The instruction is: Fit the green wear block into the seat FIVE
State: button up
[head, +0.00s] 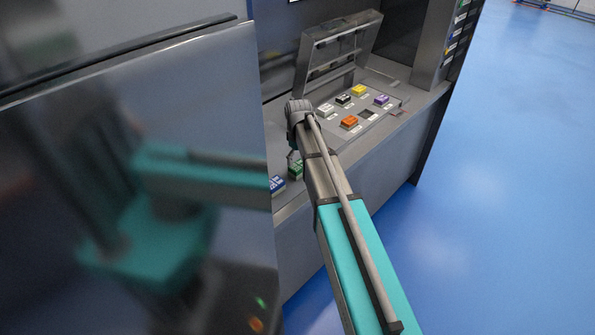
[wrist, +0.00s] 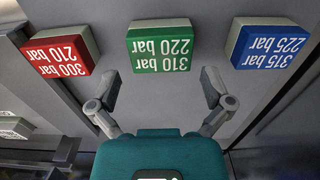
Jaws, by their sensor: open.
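The green wear block (wrist: 160,50) lies on the grey ledge in the wrist view, lettered 310 bar and 220 bar, upside down in this picture. In the head view the green block (head: 296,168) shows beside my arm. My gripper (wrist: 160,84) is open and empty, its two fingers spread, with the green block ahead of the gap between them; it does not hold the block. In the head view the gripper is mostly hidden by my arm. A dark empty seat (head: 368,115) shows in the panel right of the orange block; its label is too small to read.
A red block (wrist: 62,50) and a blue block (wrist: 270,45) flank the green one. The panel holds orange (head: 349,122), purple (head: 381,99), yellow (head: 358,90), black (head: 343,99) and white (head: 326,108) blocks. A raised framed cover (head: 338,45) stands behind the panel.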

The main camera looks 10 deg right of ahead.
aim_at(298, 165)
jog(key=shift+f, duration=0.2)
notch_tip(298, 165, down, 5)
jog(key=b, duration=0.5)
jog(key=shift+s+r, duration=0.1)
dwell(0.5)
jog(key=c, duration=0.9)
